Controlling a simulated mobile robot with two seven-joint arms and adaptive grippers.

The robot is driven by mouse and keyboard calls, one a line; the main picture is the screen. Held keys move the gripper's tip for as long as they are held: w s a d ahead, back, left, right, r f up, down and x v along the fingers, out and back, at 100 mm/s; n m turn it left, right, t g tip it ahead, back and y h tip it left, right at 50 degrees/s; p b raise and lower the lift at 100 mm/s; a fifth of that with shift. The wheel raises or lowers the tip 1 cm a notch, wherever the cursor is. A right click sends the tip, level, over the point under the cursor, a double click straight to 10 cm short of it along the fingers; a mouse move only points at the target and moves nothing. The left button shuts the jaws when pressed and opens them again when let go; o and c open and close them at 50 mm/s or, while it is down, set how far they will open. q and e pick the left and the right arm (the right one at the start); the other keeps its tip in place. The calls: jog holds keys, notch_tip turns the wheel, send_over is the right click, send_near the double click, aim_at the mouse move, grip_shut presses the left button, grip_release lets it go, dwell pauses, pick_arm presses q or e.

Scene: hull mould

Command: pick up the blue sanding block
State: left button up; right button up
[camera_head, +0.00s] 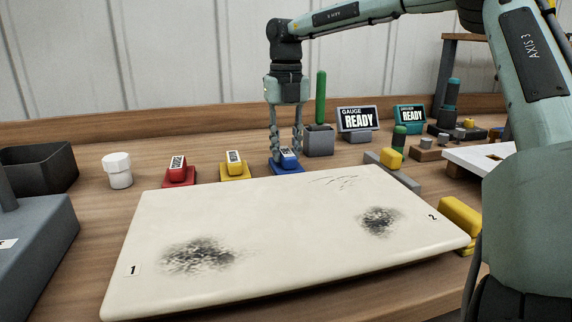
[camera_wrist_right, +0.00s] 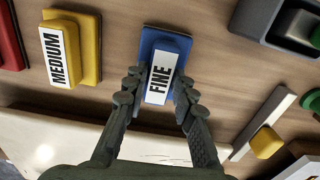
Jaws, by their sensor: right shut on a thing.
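The blue sanding block (camera_head: 287,167) sits on the wooden bench behind the cream panel. In the right wrist view the blue sanding block (camera_wrist_right: 159,61) has a white label reading FINE. My right gripper (camera_head: 287,151) reaches down from above, with its fingers on both sides of the block's raised handle. In the right wrist view the fingers of the right gripper (camera_wrist_right: 158,98) are shut on this block, which appears to be still at bench level. My left gripper does not show in either view.
A yellow block (camera_head: 234,170) marked MEDIUM and a red block (camera_head: 178,176) stand to the left. The cream panel (camera_head: 290,230) with two dark patches lies in front. A grey holder (camera_head: 318,141) with a green-handled tool and a gauge display (camera_head: 358,121) stand behind right.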

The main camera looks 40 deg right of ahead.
aim_at(286, 151)
grip_shut()
jog(key=shift+r, duration=0.15)
jog(key=shift+r, duration=0.65)
notch_tip(286, 151, up, 3)
jog(key=shift+f, duration=0.1)
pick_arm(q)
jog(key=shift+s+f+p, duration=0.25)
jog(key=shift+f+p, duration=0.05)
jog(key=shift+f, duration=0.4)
pick_arm(e)
jog(key=w+a+r, duration=0.5)
jog(key=a+r, duration=0.1)
jog(key=a, duration=0.4)
jog(key=shift+a+r, duration=0.25)
jog(key=shift+r, duration=0.05)
